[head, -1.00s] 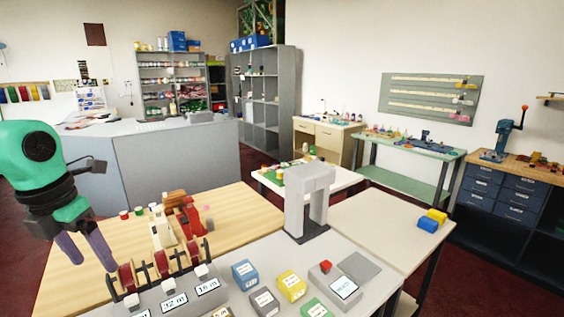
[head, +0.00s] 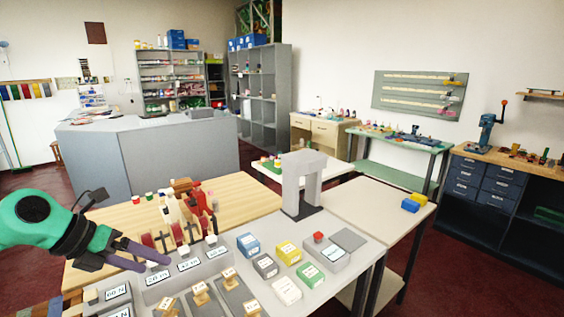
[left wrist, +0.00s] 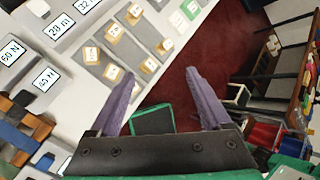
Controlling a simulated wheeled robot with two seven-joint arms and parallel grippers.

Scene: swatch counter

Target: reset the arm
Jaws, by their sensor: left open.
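My left gripper (head: 156,264) reaches in from the left in the head view, with its purple fingers pointing right. It is over the near left part of the grey counter (head: 362,254), in front of the labelled blocks. In the left wrist view the two fingers of my left gripper (left wrist: 158,76) stand wide apart with nothing between them. Beyond them lie the counter edge and dark red floor. My right gripper is in neither view.
Labelled blocks, including a blue one (head: 248,244) and a yellow one (head: 288,252), stand on the counter. A grey arch (head: 302,180) rises behind them. Wooden-knobbed pieces (head: 201,293) lie near the front.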

